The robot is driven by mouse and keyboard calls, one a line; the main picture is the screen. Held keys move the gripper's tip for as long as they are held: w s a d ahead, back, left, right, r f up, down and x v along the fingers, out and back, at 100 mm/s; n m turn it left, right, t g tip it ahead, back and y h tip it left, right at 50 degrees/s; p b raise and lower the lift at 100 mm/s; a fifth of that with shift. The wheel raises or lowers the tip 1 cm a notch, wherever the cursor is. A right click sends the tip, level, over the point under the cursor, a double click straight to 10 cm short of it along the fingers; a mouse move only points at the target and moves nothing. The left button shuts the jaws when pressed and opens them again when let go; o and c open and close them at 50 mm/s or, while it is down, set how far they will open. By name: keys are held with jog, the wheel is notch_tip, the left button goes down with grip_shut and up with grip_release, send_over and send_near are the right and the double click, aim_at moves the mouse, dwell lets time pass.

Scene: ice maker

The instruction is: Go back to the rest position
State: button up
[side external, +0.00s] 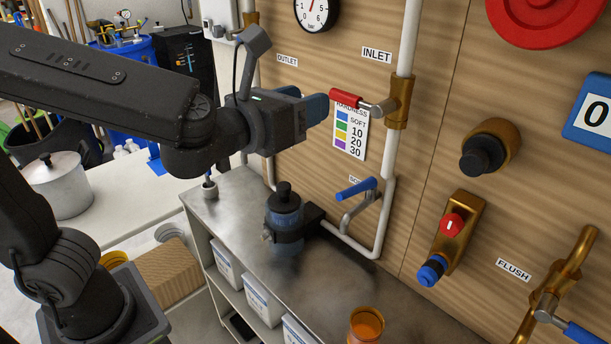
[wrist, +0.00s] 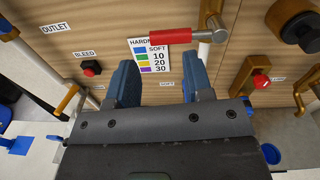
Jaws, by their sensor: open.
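My gripper (side external: 322,106) is raised in front of the wooden panel (side external: 450,120), above the metal bench. In the wrist view my gripper (wrist: 161,74) has its two blue fingers wide apart, with nothing between them. The red-handled inlet valve lever (side external: 347,98) points left from the white pipe, close to the fingertips in the side view. In the wrist view the red handle (wrist: 170,37) lies beyond the fingertips. I cannot tell the exact gap, but no grip on it shows.
A blue-handled lever (side external: 356,188) and a bottle-like filter (side external: 284,212) are below my gripper. The hardness chart (side external: 351,130) is behind it. An orange cup (side external: 366,325) stands on the bench (side external: 335,285).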

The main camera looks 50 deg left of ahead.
jog(key=s+a+f+n+g+y, duration=0.35)
jog(key=a+n, duration=0.25)
jog(key=n, duration=0.3)
jog(key=s+a+f+n+g+y, duration=0.2)
jog(key=s+a+f+n+g, duration=0.3)
jog(key=n, duration=0.4)
jog(key=s+d+f+n+g+h, duration=0.2)
jog(key=s+n+h, duration=0.4)
jog(key=n, duration=1)
jog(key=shift+s+f+n+g, duration=0.2)
jog(key=shift+s+n+g, duration=0.25)
jog(key=shift+g, duration=0.3)
